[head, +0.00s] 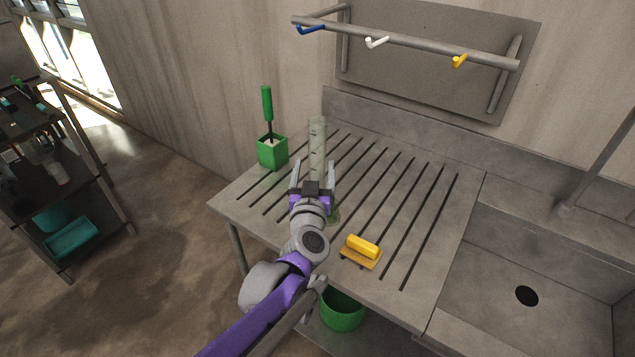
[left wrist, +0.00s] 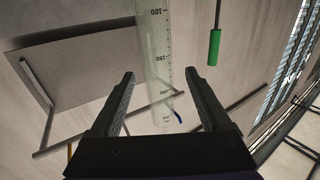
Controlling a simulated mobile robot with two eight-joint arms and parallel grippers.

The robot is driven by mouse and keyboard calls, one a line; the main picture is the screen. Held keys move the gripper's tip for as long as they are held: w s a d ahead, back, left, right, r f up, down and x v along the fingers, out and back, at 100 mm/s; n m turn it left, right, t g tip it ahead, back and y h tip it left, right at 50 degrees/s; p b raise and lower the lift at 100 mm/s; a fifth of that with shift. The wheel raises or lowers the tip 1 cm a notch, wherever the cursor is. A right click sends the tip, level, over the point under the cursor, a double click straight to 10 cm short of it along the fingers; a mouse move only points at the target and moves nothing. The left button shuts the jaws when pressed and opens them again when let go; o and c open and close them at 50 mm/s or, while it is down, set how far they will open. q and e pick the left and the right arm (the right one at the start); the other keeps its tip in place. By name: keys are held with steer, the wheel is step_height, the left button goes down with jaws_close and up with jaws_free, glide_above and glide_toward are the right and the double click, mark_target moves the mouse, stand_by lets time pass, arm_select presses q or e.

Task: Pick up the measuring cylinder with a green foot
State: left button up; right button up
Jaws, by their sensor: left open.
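The measuring cylinder (head: 318,140) is clear with dark graduations and stands upright on the grooved draining board. A bit of its green foot (head: 334,216) shows beside my left wrist; the rest is hidden by my gripper. My left gripper (head: 313,168) is open, with one finger on each side of the cylinder in the picture. In the left wrist view, the cylinder (left wrist: 156,50) appears upside down in the gap between the open fingers (left wrist: 160,75). I cannot tell how deep it sits between them, and I see no finger touching it. My right gripper is not in view.
A green brush holder (head: 272,152) with a green-handled brush (head: 267,103) stands left of the cylinder. A sink (head: 550,265) is at right, a hook rail (head: 410,45) above. A green bucket (head: 342,312) is below.

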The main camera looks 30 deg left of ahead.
arm_select(q)
steer(key=x, duration=0.7)
steer(key=shift+w+f+p, duration=0.1)
steer(key=shift+w+p, duration=0.25)
jaws_close()
